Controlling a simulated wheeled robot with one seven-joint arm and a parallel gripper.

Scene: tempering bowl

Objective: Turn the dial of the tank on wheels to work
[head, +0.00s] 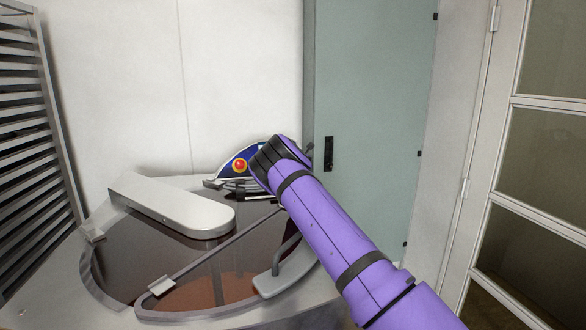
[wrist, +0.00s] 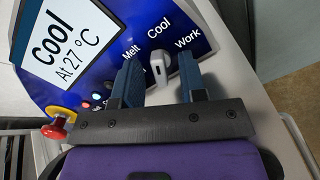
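The dial (wrist: 161,68) is a small pale grey knob on the blue control panel (wrist: 90,85), among the labels Melt, Cool and Work. Its narrow end points towards Cool, and the panel's screen (wrist: 68,38) reads "Cool At 27 °C". My gripper (wrist: 158,78) is open, with one blue-grey finger on each side of the dial and a gap visible on both sides. I cannot tell how deep the fingers reach. In the head view the panel (head: 229,163) stands at the back of the tank (head: 103,315); my purple arm hides the dial.
A red button on a yellow base (wrist: 58,126) sits at the panel's edge. A pale metal arm-shaped cover (head: 175,205) lies over the tank, beside a clear lid with a grey handle (head: 278,277). A slatted rack (head: 30,130) stands left; a grey-green cabinet (head: 370,110) stands behind.

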